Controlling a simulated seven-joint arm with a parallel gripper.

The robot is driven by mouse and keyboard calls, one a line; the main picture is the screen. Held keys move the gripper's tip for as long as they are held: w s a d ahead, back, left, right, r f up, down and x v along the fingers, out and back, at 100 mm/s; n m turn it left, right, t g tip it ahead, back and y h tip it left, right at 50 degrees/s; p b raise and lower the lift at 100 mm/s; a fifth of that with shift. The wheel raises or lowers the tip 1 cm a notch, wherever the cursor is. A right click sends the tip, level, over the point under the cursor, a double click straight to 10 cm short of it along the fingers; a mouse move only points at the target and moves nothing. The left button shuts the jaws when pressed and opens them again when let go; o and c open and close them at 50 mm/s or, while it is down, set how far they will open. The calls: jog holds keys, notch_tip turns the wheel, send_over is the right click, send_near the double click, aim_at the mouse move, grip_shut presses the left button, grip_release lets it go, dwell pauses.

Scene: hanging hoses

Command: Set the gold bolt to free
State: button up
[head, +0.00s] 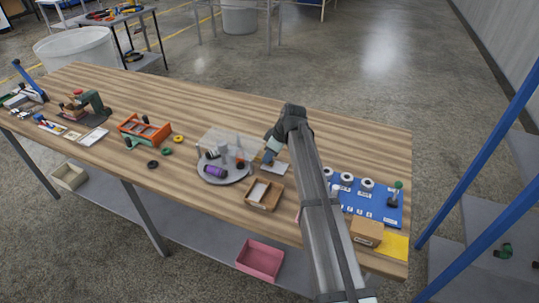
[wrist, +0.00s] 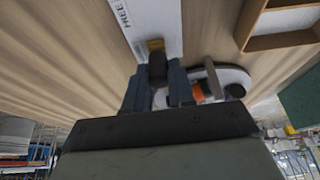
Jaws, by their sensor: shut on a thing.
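My gripper (wrist: 157,88) is shut on the dark end of the gold bolt (wrist: 156,45), whose gold part shows just past the fingertips in the wrist view. The bolt stands at a white plate (wrist: 152,18) on the wooden table, with the word FREE printed near one edge. In the head view my gripper (head: 268,158) is low over the same plate (head: 278,169). My gripper hides the bolt there. How far the bolt is set cannot be told.
A round grey tray (head: 222,177) with a clear cover, a purple spool and other parts stands close left. A wooden box (head: 264,193) is just in front. A blue board (head: 365,205) with white rolls lies right. The table behind is clear.

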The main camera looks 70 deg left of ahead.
grip_shut()
jog(key=shift+w+d, duration=1.6)
jog(key=o, duration=0.9)
grip_release()
jog(key=shift+c, duration=0.2)
jog(key=v, duration=1.3)
jog(key=shift+r, duration=0.4)
jog(key=shift+w+d, duration=0.1)
jog(key=shift+w, duration=0.05)
